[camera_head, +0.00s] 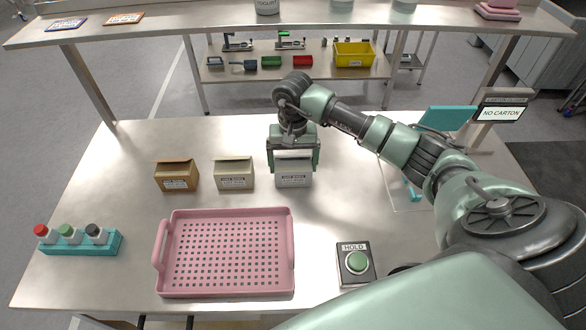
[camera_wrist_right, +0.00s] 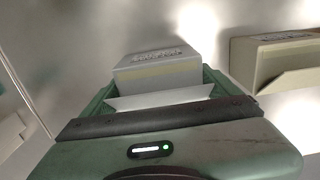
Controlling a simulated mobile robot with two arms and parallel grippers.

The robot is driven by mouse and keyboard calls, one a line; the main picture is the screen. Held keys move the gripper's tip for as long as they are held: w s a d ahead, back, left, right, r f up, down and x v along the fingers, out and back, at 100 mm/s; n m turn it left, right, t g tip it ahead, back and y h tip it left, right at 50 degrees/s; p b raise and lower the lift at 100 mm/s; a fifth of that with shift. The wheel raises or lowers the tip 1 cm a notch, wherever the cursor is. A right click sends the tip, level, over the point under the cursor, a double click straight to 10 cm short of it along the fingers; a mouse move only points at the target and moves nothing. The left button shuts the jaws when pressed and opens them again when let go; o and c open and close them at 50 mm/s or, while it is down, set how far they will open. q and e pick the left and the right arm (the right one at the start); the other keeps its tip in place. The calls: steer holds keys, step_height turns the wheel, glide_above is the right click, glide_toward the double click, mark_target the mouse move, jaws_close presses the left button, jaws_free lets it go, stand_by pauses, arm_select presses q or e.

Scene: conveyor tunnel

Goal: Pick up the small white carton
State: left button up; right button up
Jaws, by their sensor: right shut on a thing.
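The small white carton (camera_head: 293,179) stands on the table at the right end of a row of cartons. My right gripper (camera_head: 293,163) comes down over it from above, with a finger on each side, and is shut on it. The carton also shows in the right wrist view (camera_wrist_right: 158,72), between the fingers of the gripper (camera_wrist_right: 158,95). I cannot tell whether its base touches the table. My left gripper is not in view.
A cream carton (camera_head: 233,174) and a brown carton (camera_head: 176,175) stand to the left. A pink tray (camera_head: 286,250) lies in front, beside a HOLD button box (camera_head: 356,264). A teal rack (camera_head: 112,243) with bottles is at left. A shelf (camera_head: 215,28) spans the back.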

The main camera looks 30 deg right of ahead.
steer(key=shift+r, duration=0.2)
step_height(320, 180, up, 10)
steer(key=b, duration=0.3)
steer(key=shift+w, duration=0.15)
step_height(320, 180, up, 10)
steer(key=shift+f, duration=0.15)
